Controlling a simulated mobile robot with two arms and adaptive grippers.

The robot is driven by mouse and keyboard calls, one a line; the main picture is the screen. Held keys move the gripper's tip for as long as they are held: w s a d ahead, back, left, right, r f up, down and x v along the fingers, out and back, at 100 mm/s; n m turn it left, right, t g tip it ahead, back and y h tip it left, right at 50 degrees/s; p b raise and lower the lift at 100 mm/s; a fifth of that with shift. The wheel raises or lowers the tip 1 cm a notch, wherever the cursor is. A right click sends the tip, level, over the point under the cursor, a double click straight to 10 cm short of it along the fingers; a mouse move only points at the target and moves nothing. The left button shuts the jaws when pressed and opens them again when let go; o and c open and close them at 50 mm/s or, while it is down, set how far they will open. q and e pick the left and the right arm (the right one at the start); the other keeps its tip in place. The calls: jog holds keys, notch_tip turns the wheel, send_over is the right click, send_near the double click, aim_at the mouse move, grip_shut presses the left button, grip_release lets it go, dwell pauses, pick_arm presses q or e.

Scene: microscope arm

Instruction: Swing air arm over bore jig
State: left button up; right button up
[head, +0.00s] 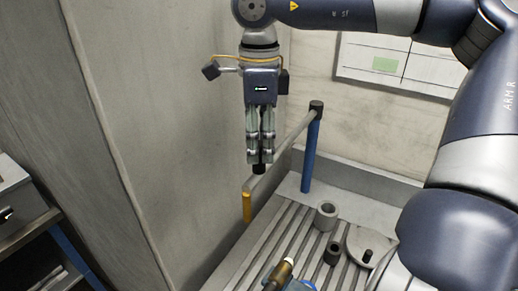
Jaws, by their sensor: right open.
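The air arm is a grey bar (282,149) on a blue post (311,155) with a black cap. It reaches from the cap down and left to an orange-yellow end piece (247,207). My right gripper (260,160) points down over the outer part of the bar, fingers open. A dark knob-like piece shows at the fingertips; whether they touch it I cannot tell. A grey hollow cylinder (327,215) stands on the slotted bed, right of the end piece. It may be the bore jig, but I cannot be sure. My left gripper is not in view.
The slotted grey bed (268,250) has a raised back edge. A small dark cylinder (333,253), a round plate with a peg (371,247) and a brass-tipped blue item (280,274) are on or above it. A wall stands close left of my gripper.

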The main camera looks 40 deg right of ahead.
notch_tip(320, 180, down, 3)
jog(key=shift+w+d+f+p, duration=0.1)
jog(key=shift+d+p, duration=0.05)
jog(key=shift+p, duration=0.2)
jog(key=shift+f, duration=0.15)
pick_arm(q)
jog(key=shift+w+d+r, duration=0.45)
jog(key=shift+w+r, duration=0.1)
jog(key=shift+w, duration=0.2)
pick_arm(e)
grip_shut()
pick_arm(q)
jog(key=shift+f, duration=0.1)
